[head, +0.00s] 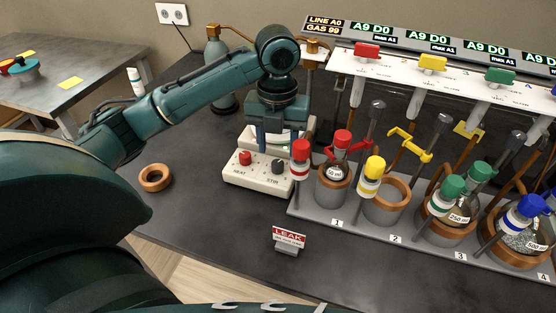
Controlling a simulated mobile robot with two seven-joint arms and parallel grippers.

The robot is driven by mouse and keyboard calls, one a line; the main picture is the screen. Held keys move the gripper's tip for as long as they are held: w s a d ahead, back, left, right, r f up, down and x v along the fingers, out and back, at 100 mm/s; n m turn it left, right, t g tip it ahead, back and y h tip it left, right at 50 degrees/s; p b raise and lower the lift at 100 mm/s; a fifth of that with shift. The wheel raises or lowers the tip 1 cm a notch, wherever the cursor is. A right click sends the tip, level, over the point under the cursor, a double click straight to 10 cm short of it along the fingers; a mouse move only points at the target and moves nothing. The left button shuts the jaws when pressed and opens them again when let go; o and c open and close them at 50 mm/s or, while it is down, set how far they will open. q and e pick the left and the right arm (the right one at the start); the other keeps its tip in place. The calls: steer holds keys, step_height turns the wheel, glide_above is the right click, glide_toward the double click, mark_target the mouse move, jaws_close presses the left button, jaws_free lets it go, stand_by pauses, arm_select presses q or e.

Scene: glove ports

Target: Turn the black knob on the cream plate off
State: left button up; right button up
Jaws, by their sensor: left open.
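The cream plate (258,183) is a hotplate-like unit on the dark bench. Its sloped front carries a red knob (245,157) marked HEAT and a black knob (278,167) marked STIR. The black knob is at the right of the front panel. My left gripper (279,140) points down over the back of the plate, behind and above the black knob. It is open, with its fingers apart, and does not appear to touch the knob. The gripper hides part of the plate's top. The knob's pointer is too small to read. My right gripper is not in view.
A red-capped bottle (300,160) stands close to the plate's right side. A grey rack (350,224) with several vessels extends right. A LEAK sign (289,239) stands in front, and a cork ring (155,178) lies left. Bench between ring and sign is clear.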

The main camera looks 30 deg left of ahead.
mark_target(278, 162)
arm_select(q)
steer(key=shift+f, duration=2.25)
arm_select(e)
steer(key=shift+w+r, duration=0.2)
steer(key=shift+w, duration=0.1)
